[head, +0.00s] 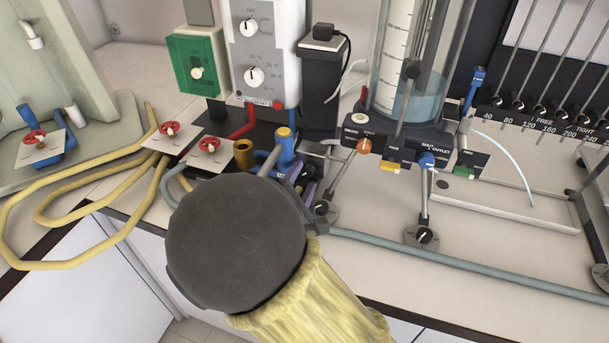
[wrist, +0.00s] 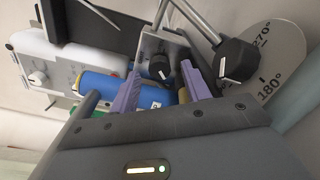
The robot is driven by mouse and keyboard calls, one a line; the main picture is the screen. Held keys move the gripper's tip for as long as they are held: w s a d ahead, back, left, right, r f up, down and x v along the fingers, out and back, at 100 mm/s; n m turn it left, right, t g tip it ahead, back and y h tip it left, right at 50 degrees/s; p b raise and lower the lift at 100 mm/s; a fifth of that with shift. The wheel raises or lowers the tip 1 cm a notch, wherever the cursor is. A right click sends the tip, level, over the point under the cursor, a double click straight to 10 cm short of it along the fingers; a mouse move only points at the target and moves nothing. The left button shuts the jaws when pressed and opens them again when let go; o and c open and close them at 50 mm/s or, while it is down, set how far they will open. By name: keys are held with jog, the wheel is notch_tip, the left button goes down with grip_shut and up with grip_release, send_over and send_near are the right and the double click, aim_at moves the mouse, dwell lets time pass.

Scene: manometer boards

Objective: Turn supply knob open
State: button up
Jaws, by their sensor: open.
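Which knob is the supply knob cannot be told from any readable label. In the wrist view a small black knob (wrist: 160,67) with a white mark sits on a grey plate, seen between the tips of my open purple fingers (wrist: 162,80). I cannot tell whether they touch it. A larger black knob (wrist: 236,60) with a white line stands right of the fingers, before a round dial (wrist: 277,62) marked 180° and 270°. In the head view my gripper (head: 301,184) is mostly hidden behind my forearm; a black knob (head: 321,208) on a round plate is just right of it.
A blue cylinder (wrist: 108,88) lies behind the left finger; it also shows in the head view (head: 285,148). Another black knob (head: 425,236) stands right. Red valve wheels (head: 169,129) and yellow hoses (head: 75,207) are left. A grey pipe (head: 480,269) runs along the bench front.

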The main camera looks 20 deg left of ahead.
jog(key=shift+w, duration=0.6)
jog(key=c, duration=1)
